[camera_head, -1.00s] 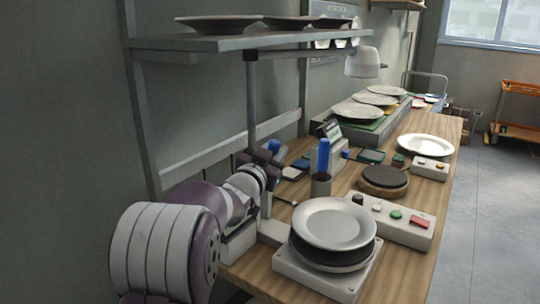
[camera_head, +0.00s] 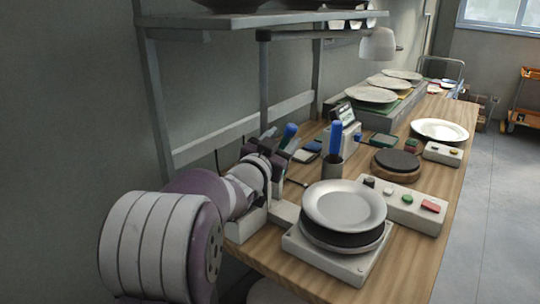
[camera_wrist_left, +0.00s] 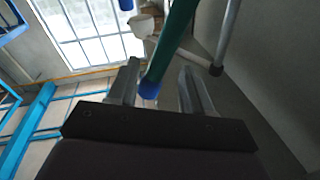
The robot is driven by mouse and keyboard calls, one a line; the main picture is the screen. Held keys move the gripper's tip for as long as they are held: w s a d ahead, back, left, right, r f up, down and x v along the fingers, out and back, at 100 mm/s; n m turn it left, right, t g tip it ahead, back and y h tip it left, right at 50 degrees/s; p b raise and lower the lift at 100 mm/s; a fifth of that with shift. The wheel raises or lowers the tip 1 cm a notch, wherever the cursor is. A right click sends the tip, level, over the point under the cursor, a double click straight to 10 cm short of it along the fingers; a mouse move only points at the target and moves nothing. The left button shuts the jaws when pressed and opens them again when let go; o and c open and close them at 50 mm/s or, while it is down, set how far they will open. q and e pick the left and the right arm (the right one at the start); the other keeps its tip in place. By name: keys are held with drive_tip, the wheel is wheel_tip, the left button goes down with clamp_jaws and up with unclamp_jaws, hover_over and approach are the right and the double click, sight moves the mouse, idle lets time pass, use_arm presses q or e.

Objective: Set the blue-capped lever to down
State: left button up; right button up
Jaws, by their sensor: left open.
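A blue cap (camera_head: 289,132) shows just behind my left gripper (camera_head: 273,148) in the head view, tilted up to the right; I take it for the lever's cap. My gripper and wrist hide the lever's lower part. In the left wrist view a green rod with a blue end (camera_wrist_left: 149,88) reaches between the two fingers of my left gripper (camera_wrist_left: 159,68). The fingers are apart on either side of it. I cannot tell whether either finger touches it. My right gripper is not in view.
A plate (camera_head: 345,204) rests on a white square base (camera_head: 334,262) close to the wrist. A button box (camera_head: 410,206) lies right.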

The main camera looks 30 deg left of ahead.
use_arm(q)
drive_tip(key=s+d, duration=0.1)
drive_tip(key=s, duration=0.7)
drive_tip(key=shift+s+f, duration=0.35)
drive_tip(key=shift+f, duration=0.05)
